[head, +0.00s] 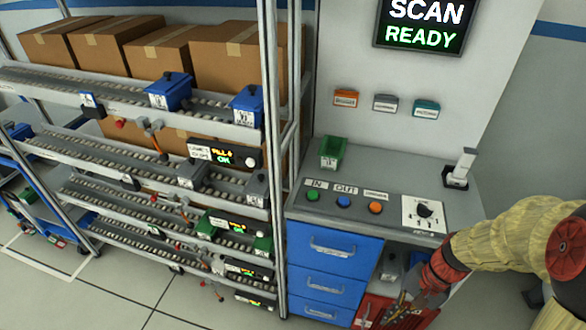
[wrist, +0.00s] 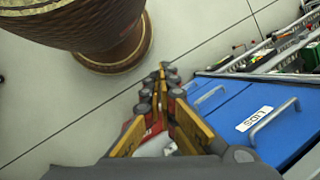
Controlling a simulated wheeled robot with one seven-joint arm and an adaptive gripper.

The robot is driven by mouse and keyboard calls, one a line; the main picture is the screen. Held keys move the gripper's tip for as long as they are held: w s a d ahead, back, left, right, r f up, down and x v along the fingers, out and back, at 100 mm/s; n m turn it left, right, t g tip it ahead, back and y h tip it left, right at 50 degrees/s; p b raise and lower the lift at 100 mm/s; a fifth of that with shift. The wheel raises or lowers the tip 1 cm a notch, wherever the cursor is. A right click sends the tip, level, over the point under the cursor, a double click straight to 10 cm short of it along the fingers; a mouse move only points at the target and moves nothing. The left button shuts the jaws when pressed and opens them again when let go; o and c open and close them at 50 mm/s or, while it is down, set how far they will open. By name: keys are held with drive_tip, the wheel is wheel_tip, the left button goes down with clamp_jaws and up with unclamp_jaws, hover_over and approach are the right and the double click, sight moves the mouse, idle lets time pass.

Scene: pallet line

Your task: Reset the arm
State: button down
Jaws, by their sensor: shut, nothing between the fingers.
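My gripper (head: 398,312) is at the lower right in the head view, at the end of my bent arm, low in front of the workstation and just right of its blue drawers (head: 335,244). In the wrist view its fingers (wrist: 166,72) come together at the tips, with nothing held between them. The floor lies beyond the fingertips in that view. The blue drawer front labelled LIDS (wrist: 255,120) is to the right of the fingers there.
A roller rack (head: 150,185) with brown boxes and blue bins stands left. Floor is open at the lower left.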

drive_tip(key=s+a+r+n+t+h, duration=0.1)
drive_tip(key=a+r+n+t+h, duration=0.1)
drive_tip(key=r, duration=1)
drive_tip(key=s+a+r+n+t+h, duration=0.1)
drive_tip(key=a+r+n+t, duration=0.3)
drive_tip(key=r, duration=0.8)
drive_tip(key=shift+s+r+n+t+h, duration=0.2)
drive_tip(key=shift+r+n+t+h, duration=0.4)
drive_tip(key=shift+n, duration=0.6)
drive_tip(key=c, duration=2.6)
unclamp_jaws()
drive_tip(key=shift+a+f, duration=0.1)
drive_tip(key=shift+f, duration=0.1)
